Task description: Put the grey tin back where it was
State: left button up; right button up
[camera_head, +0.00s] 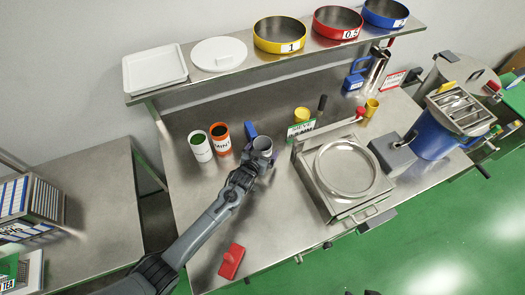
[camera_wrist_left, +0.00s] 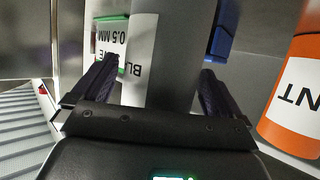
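The grey tin (camera_head: 262,144) stands near the middle of the steel bench, its open top facing up. My left gripper (camera_head: 258,160) is at the tin's near side. In the left wrist view the tin (camera_wrist_left: 172,60), with a white label partly reading "BL", fills the space between the fingertips of my left gripper (camera_wrist_left: 158,80). Both fingers appear to press its sides. Whether the tin's base touches the bench is hidden. My right gripper is not in view.
A white tin (camera_head: 201,146) and an orange mint tin (camera_head: 221,139) stand left of the grey tin. A blue object (camera_head: 250,130) is close behind it. The sieve machine (camera_head: 346,170) is to the right. A red block (camera_head: 232,261) lies at the front. Bench between is clear.

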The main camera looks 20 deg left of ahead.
pick_arm(q)
jog(key=shift+r, duration=0.15)
jog(key=shift+s+r, duration=0.2)
jog(key=shift+s, duration=0.3)
jog(key=p+v, duration=0.1)
jog(key=v, duration=1)
